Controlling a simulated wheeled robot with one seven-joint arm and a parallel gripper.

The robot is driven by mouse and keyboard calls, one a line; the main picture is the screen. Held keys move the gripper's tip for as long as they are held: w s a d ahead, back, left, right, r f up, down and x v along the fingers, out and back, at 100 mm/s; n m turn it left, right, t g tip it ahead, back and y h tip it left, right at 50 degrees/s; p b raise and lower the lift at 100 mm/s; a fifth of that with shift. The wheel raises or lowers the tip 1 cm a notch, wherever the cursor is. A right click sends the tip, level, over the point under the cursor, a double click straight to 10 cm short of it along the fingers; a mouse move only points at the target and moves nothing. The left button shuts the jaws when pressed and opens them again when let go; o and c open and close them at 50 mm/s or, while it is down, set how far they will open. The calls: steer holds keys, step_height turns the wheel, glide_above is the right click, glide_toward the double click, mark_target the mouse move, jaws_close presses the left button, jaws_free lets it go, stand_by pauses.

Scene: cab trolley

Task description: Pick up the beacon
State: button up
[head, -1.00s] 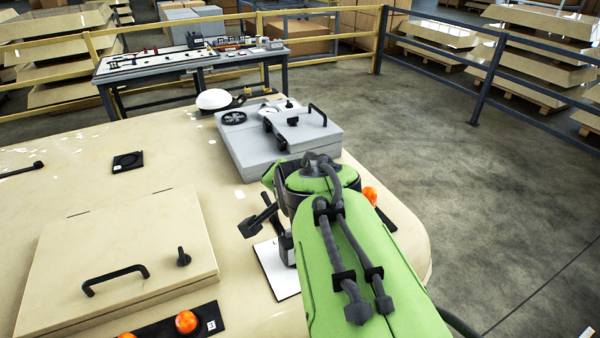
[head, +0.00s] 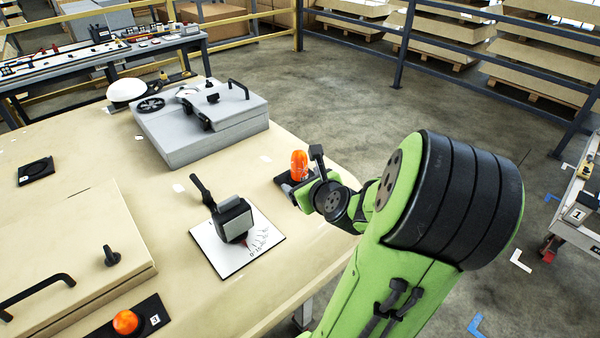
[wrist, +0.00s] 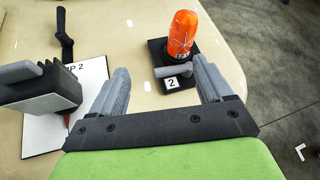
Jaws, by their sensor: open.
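An orange beacon (head: 299,165) stands upright on a dark base near the right edge of the beige surface. In the wrist view the beacon (wrist: 181,34) rises from a black plate (wrist: 157,52) with a small grey handle and a label "2" (wrist: 172,83). My gripper (wrist: 162,88) is open and empty, its two grey fingers apart. The beacon lies beyond the fingertips, toward the right finger. In the head view my arm reaches in from the right and my gripper is beside the beacon, partly hidden by the wrist.
A lever unit (head: 233,220) on a white dial card (head: 205,245) stands left of my gripper. A grey box (head: 200,125) lies behind. Another orange beacon (head: 126,321), labelled 3, is at front left. A trolley (head: 585,225) stands on the floor at right.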

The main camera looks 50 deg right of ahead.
mark_target(302, 165)
steer(key=w+d+f+m+p, duration=0.1)
steer(key=w+d+f+p, duration=0.1)
steer(key=w+d, duration=0.1)
steer(key=w+d+f+m+p, duration=0.1)
steer(key=w+d+p, duration=0.2)
steer(key=d, duration=0.1)
steer(key=w+d+f+m+h+p, duration=0.1)
steer(key=w+d+f+p, duration=0.1)
steer(key=w+d, duration=0.1)
steer(key=shift+w+d+f+m+p, duration=0.15)
steer(key=shift+w+f+m+p, duration=0.05)
steer(key=shift+f+m+p, duration=0.15)
steer(key=shift+s+r, duration=0.1)
steer(key=shift+c, duration=0.4)
steer(key=c, duration=1.1)
